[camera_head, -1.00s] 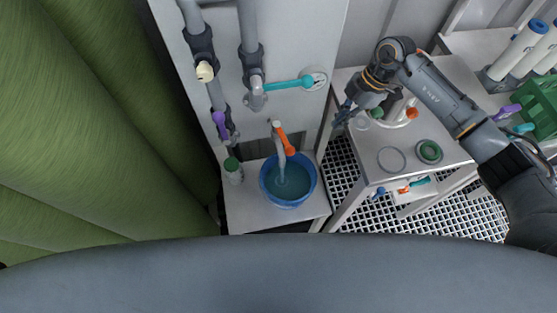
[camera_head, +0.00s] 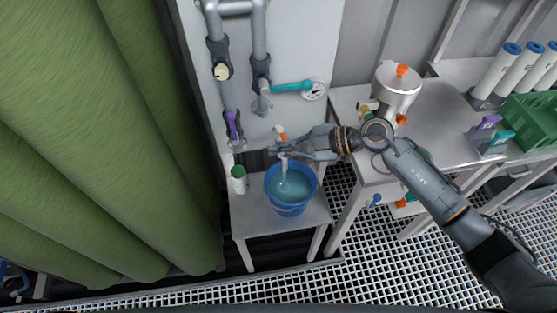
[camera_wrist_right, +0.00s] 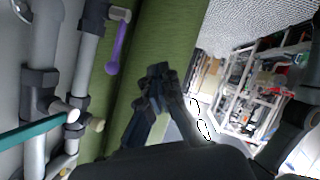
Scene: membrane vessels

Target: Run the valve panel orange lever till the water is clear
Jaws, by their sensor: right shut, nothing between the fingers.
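The orange lever (camera_head: 280,131) on the valve panel (camera_head: 305,40) shows only in part in the head view, just above my right gripper, which hides the rest. My right gripper (camera_head: 274,150) is shut and empty, in front of the panel above the bucket. I cannot tell whether it touches the lever. A spout under it runs a stream into the blue bucket (camera_head: 290,207), which holds blue-green water. The right wrist view shows the dark closed fingers (camera_wrist_right: 158,80) but not the orange lever. My left gripper is not in view.
A teal lever (camera_head: 291,87) and a purple lever (camera_head: 232,124) sit on the panel pipes. A green-capped bottle (camera_head: 238,180) stands left of the bucket. A steel pot (camera_head: 397,92) and a green crate (camera_head: 533,121) are at the right. A green curtain (camera_head: 100,150) fills the left.

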